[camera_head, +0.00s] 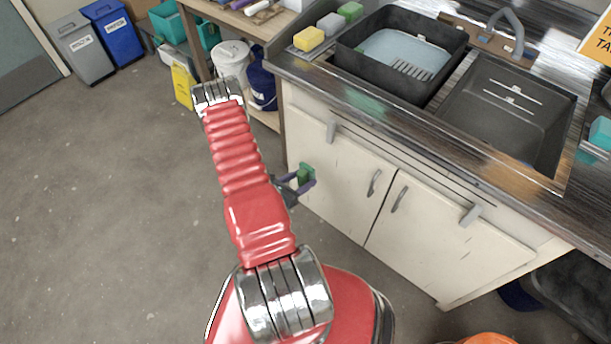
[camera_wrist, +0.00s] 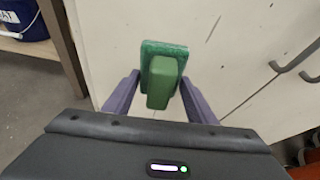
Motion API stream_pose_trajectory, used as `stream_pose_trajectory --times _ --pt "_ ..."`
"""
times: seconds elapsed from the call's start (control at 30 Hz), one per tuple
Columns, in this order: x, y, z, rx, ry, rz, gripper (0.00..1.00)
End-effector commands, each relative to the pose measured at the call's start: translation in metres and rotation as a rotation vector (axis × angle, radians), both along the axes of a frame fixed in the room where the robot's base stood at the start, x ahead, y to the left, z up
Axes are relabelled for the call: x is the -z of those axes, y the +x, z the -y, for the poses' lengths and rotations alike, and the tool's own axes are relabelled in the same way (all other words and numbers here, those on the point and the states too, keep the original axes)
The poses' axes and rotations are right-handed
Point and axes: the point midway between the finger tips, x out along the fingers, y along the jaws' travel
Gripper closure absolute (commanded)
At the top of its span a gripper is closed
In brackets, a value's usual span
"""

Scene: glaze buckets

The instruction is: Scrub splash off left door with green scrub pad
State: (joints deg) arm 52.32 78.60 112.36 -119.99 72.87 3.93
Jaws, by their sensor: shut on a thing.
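The green scrub pad (camera_wrist: 150,48) has a block-like green grip (camera_wrist: 162,82) on its back. My gripper (camera_wrist: 160,97) is shut on the grip between its two purple fingers. A thin grey streak (camera_wrist: 214,28) shows right of the pad. No clear splash shows; the pad covers part of the door.
The left door's handle (camera_head: 374,182) is right of the pad. Above are the counter, a black basin (camera_head: 355,65) and several sponges (camera_head: 309,39). A shelf with a white bucket (camera_head: 231,60) and blue bucket (camera_head: 262,84) stands left.

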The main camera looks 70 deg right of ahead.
Motion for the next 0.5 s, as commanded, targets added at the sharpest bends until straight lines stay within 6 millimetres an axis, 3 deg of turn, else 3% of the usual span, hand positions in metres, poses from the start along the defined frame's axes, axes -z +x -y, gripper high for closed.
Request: stream_pose_trajectory --times 0.23,0.5 --pt "0.0 0.001 -0.002 -0.001 0.0 0.0 0.67" --pt "0.0 0.009 -0.018 -0.003 0.001 -0.001 0.67"
